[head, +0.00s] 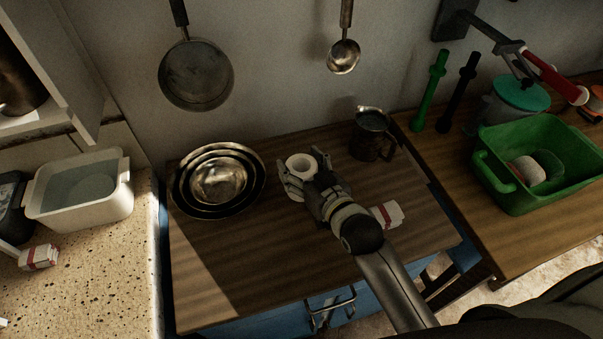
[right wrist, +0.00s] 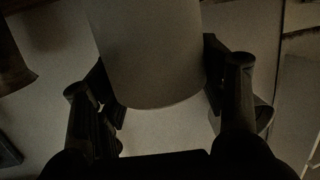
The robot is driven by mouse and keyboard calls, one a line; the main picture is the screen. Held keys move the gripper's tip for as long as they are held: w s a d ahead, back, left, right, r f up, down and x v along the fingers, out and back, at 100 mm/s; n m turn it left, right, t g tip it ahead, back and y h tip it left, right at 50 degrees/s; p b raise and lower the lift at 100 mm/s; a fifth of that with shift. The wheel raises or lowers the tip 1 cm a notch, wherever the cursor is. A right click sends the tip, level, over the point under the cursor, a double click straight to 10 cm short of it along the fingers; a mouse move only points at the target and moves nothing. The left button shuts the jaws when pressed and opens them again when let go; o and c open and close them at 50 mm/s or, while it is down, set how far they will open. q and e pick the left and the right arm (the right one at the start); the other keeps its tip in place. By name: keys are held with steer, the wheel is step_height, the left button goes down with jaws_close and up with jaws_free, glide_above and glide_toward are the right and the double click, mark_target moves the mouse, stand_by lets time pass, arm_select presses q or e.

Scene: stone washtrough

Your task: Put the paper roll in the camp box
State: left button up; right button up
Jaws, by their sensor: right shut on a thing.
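The paper roll (head: 300,164) is a short white cylinder with a hole in its top, over the wooden table in the middle of the head view. My right gripper (head: 306,172) is shut on it, one finger on each side. In the right wrist view the pale roll (right wrist: 150,50) fills the space between the two dark fingers. I cannot tell whether the roll still touches the table. The camp box seems to be the open green box (head: 545,200) on the right-hand wooden counter; a white round thing and a green one lie in it.
Nested metal bowls (head: 220,180) stand left of the roll, a dark metal jug (head: 371,135) to its right. A red-and-white packet (head: 387,214) lies beside my arm. A teal-lidded container (head: 518,92) stands behind the green box. A gap separates the table and right counter.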

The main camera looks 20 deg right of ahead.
steer(key=shift+w+f, duration=0.2)
steer(key=shift+f, duration=1.6)
steer(key=shift+f, duration=0.2)
steer(key=o, duration=1)
